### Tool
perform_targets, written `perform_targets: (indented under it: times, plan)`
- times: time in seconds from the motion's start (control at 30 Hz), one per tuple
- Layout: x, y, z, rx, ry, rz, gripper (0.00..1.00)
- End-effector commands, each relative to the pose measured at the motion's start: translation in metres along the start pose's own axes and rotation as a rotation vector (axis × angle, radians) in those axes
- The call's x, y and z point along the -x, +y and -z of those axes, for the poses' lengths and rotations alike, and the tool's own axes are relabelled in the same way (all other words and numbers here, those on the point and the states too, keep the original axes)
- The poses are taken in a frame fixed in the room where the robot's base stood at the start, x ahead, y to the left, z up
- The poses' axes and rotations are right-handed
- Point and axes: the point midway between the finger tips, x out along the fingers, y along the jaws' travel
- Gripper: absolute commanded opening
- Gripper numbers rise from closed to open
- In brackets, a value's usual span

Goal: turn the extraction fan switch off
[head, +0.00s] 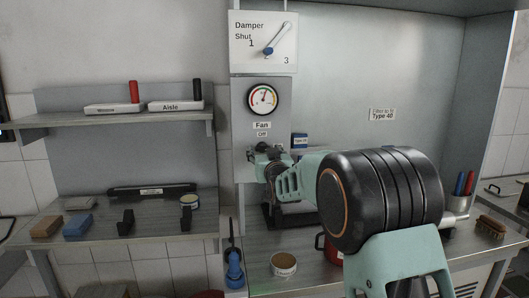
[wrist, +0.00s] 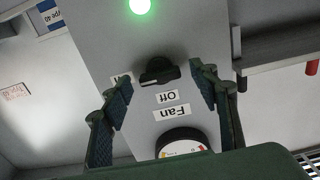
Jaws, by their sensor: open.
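The fan switch is a black rotary knob (wrist: 158,73) on a grey panel, seen upside down in the wrist view. Its grip bar lies roughly crosswise. An "Off" label (wrist: 167,97) and a "Fan" label (wrist: 171,112) sit beside it. Another small label (wrist: 122,77) is partly hidden by the left finger. A green lamp (wrist: 140,5) glows on the panel. My gripper (wrist: 161,77) is open, with one finger on each side of the knob; I cannot tell whether either touches. In the head view my gripper (head: 265,157) is at the panel below the labels and largely hides the knob.
A round gauge (head: 263,98) sits above the labels, and a damper plate (head: 264,42) with a lever is higher up. Shelves (head: 130,118) with erasers and other items stand at left. A tin (head: 283,264) and a blue bottle (head: 234,268) stand below.

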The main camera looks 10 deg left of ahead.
Motion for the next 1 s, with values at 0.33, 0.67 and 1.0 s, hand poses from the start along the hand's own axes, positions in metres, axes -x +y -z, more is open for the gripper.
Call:
perform_targets:
  times: [0.33, 0.67, 1.0]
  plan:
    - [0.0002, 0.0001, 0.0001, 0.000, 0.000, 0.000, 0.19]
    - [0.0002, -0.0003, -0.0019, 0.030, 0.000, 0.000, 0.13]
    - [0.0000, -0.0009, -0.0052, 0.237, 0.004, 0.001, 0.13]
